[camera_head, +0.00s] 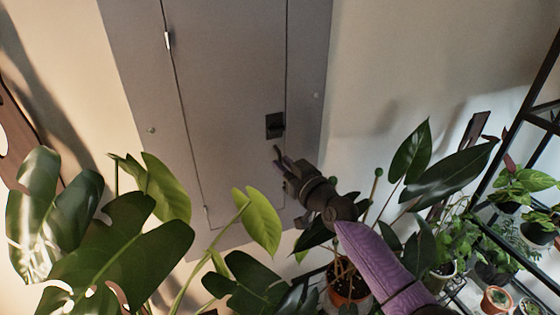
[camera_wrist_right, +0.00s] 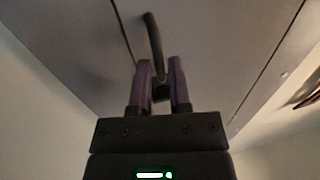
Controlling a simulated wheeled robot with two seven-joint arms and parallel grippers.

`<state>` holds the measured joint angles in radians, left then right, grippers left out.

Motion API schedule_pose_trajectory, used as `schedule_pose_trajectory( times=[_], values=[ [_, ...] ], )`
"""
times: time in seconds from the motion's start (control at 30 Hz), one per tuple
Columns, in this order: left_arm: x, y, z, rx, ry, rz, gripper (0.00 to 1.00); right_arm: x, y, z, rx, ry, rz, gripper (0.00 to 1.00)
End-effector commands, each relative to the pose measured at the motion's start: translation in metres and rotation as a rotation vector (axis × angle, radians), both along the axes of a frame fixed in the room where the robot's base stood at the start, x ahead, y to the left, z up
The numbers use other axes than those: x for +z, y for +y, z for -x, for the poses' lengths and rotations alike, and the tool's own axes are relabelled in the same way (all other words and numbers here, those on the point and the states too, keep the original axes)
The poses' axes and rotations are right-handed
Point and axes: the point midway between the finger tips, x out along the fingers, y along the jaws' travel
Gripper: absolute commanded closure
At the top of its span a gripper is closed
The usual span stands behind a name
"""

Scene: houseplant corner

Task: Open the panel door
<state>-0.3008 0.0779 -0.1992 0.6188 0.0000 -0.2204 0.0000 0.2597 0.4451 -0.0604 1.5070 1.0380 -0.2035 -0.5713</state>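The grey panel door (camera_head: 225,70) lies flush in its grey frame on the wall, with thin seams at its sides; it looks shut. A black latch (camera_head: 275,125) sits near its right edge. My right gripper (camera_head: 282,158) is just below the latch in the head view, close to the door. In the right wrist view, a dark curved bar (camera_wrist_right: 154,38), apparently a handle, runs toward the gap between the purple fingers of the gripper (camera_wrist_right: 160,68). The fingers stand apart. Whether they touch the bar is unclear. My left gripper is out of view.
Large monstera leaves (camera_head: 125,240) fill the lower left, in front of the panel's bottom. A dark-leaved plant (camera_head: 450,165) and its terracotta pot (camera_head: 347,285) stand by my right arm. A black shelf (camera_head: 525,115) with several potted plants is at the right.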

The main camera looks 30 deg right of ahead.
Motion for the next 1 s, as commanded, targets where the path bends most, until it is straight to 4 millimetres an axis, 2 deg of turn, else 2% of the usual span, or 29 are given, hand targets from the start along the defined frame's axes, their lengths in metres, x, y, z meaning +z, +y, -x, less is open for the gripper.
schedule_pose_trajectory(
  times=[0.2,0.47,0.57,0.6,1.0],
  values=[
    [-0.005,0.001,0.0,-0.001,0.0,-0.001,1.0,-0.001,0.002,-0.018,-0.001,0.001,0.0,0.77],
    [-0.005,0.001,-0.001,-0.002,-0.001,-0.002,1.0,0.0,0.003,-0.019,0.0,0.001,0.0,0.77],
    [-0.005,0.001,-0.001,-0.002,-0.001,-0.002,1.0,0.0,0.003,-0.019,0.0,0.002,0.0,0.98],
    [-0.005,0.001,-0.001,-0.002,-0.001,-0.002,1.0,0.0,0.003,-0.019,0.0,0.002,0.0,1.0],
    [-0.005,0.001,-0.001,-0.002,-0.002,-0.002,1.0,-0.001,0.003,-0.019,-0.001,0.002,0.0,1.0]
  ],
)
